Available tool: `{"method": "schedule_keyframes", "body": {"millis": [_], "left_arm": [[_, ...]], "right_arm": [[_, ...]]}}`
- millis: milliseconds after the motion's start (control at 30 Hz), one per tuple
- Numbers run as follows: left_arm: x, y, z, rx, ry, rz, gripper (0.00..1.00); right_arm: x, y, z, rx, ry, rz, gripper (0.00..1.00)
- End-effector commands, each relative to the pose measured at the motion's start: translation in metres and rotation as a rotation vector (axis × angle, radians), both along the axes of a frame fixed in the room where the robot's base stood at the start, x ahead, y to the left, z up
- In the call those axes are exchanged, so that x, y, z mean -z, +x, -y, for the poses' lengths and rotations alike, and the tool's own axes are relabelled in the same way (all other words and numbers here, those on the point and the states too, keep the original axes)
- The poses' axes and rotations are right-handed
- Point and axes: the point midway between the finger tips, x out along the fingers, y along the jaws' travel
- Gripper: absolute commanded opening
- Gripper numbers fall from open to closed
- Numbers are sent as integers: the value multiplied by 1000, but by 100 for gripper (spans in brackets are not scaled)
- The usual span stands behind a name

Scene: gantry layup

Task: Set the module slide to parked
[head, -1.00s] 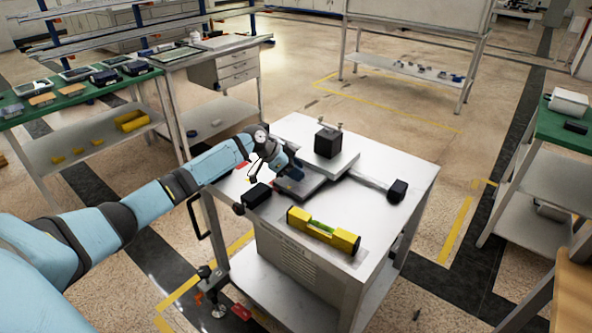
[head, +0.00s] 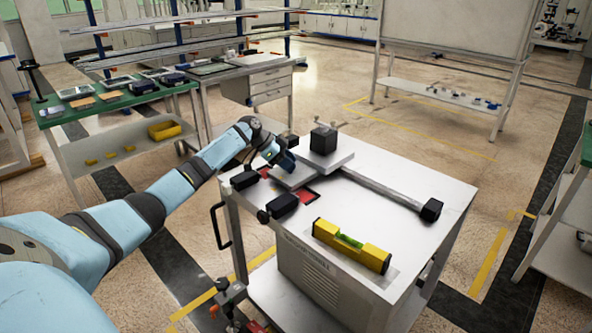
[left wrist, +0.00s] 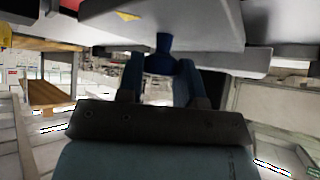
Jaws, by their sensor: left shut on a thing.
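The module slide is a grey plate (head: 296,176) on the top of a white cart (head: 400,237). A raised plate beside it carries a black block (head: 323,140). A grey rail (head: 385,190) runs from the plates to a black end block (head: 431,210); a long stretch of rail is bare. My left gripper (head: 284,162) is at the slide's far left end. In the left wrist view its fingers (left wrist: 160,78) are shut on a blue knob (left wrist: 160,58) below a grey plate. My right gripper is not in view.
A yellow level (head: 352,244) lies at the cart's front. Black blocks (head: 284,205) and (head: 244,181) sit near the left edge, with red patches (head: 306,196) showing by the slide. A green-topped bench (head: 110,103) stands at the left. The cart's right side is mostly clear.

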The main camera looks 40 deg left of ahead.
Motion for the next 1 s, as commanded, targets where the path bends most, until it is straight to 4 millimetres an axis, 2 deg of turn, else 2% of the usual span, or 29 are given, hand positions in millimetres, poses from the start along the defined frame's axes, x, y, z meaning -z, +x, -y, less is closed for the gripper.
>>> {"method": "schedule_keyframes", "body": {"millis": [200, 233, 300, 667, 867, 1000], "left_arm": [[0, 0, 1, 1, -1, -1, 0], [0, 0, 1, 1, -1, -1, 40], [0, 0, 1, 1, -1, -1, 56], [-4, -2, -2, 1, 0, -1, 56], [-27, -17, -20, 1, 1, 0, 56], [-51, -33, -38, -1, 2, -1, 56]], "right_arm": [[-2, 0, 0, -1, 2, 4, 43], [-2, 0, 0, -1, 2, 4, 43], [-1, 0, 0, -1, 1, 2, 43], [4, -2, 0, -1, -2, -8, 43], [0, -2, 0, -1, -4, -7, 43], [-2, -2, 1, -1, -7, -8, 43]]}}
